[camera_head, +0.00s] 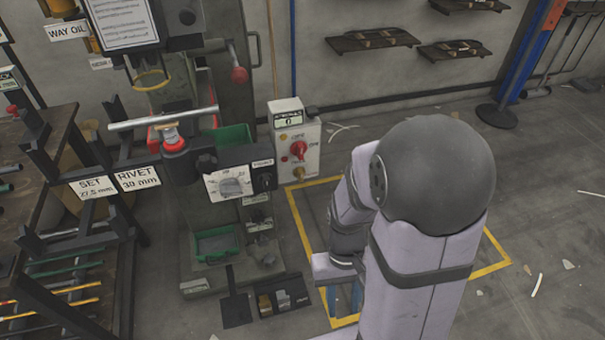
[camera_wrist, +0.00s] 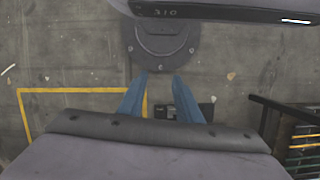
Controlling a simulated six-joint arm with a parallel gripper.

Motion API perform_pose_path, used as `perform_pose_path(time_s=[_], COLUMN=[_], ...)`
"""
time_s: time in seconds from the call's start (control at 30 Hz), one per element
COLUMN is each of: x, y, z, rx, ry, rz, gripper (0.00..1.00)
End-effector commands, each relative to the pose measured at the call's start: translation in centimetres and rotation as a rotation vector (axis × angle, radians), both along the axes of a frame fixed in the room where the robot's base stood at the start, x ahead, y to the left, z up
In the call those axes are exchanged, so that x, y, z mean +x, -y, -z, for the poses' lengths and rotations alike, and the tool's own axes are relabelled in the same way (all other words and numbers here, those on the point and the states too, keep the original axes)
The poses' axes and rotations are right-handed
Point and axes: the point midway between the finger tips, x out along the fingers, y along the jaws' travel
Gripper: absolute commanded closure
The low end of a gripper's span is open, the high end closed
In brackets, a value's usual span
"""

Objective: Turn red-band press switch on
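Which way the knob points is too small to tell. My gripper (camera_head: 345,297) hangs low, right of and below the box, partly hidden by my arm. In the wrist view its blue fingers (camera_wrist: 160,79) are apart and empty, pointing over the floor, touching nothing.
A dial panel (camera_head: 230,183) faces out on the press. A black rack with SET and RIVET labels (camera_head: 136,179) and a tool bench stand at the left. Wall shelves (camera_head: 374,40) and a blue post (camera_head: 527,55) are behind.

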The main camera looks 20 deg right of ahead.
Motion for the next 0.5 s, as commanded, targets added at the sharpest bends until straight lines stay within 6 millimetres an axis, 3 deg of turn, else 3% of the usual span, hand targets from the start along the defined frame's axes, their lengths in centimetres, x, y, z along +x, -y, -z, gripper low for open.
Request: perform_pose_path(time_s=[0.03, 0.17, 0.27, 0.4, 0.5], x=[0.0, 1.5, 4.5, 10.3, 14.8], y=[0.3, 1.2, 2.3, 3.4, 3.9], z=[3.8, 9.6, 14.3, 16.4, 15.6], rx=[-0.002, -0.016, -0.037, -0.069, -0.087], ry=[-0.003, 0.052, 0.173, 0.404, 0.585], rz=[0.006, 0.008, 0.0, -0.022, -0.043], gripper=[0.69, 0.69, 0.69, 0.69, 0.69])
